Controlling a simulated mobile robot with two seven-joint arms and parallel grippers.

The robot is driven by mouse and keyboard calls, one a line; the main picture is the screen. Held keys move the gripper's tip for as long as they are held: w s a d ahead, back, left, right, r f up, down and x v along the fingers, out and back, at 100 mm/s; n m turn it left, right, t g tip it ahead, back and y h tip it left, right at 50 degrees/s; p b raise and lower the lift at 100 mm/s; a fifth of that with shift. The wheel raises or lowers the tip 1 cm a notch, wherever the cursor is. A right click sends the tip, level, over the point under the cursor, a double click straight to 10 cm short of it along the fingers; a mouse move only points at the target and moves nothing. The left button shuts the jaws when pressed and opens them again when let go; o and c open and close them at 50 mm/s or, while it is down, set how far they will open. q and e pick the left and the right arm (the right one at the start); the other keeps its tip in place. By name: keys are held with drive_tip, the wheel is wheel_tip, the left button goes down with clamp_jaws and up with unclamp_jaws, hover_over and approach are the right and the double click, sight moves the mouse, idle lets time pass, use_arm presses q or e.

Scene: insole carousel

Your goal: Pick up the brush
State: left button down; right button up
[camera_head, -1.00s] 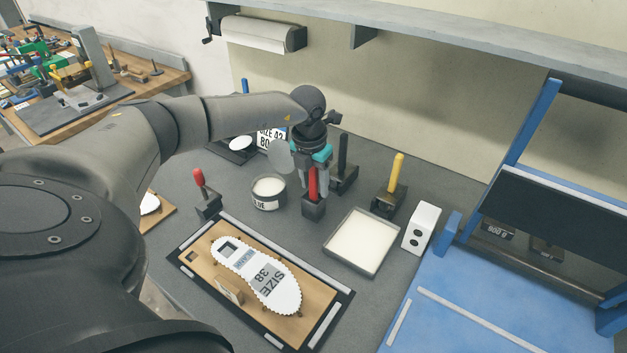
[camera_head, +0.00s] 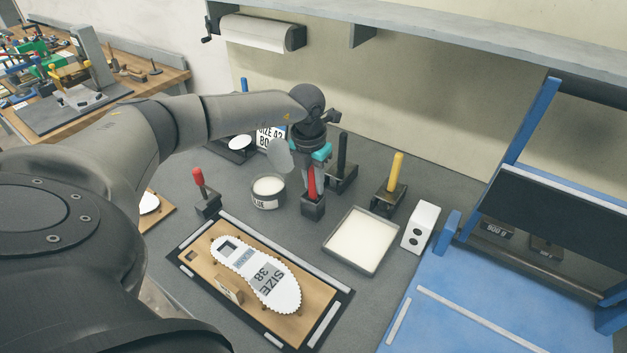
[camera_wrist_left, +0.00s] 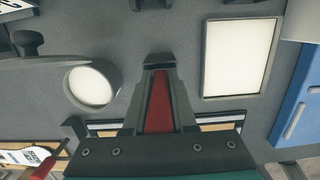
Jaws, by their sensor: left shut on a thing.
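A red handle (camera_head: 312,184), apparently the brush's, stands upright in a small dark block (camera_head: 313,206) in the middle of the table. Its lower end is hidden in the block. My left gripper (camera_head: 311,180) comes down from above and is shut on the handle. In the left wrist view the red handle (camera_wrist_left: 160,103) shows between the grey fingers, with the dark block beyond their tips. My right gripper is not in view.
Holders with black (camera_head: 342,155) and yellow (camera_head: 396,172) handles stand close on the right. A round glue tin (camera_head: 268,203) and another red handle (camera_head: 199,178) are on the left. A shallow tray (camera_head: 362,270) and the insole board (camera_head: 318,337) lie in front.

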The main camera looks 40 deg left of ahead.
use_arm(q)
wheel_tip(320, 180, up, 20)
drive_tip(key=p, duration=0.1)
idle(0.4)
idle(0.4)
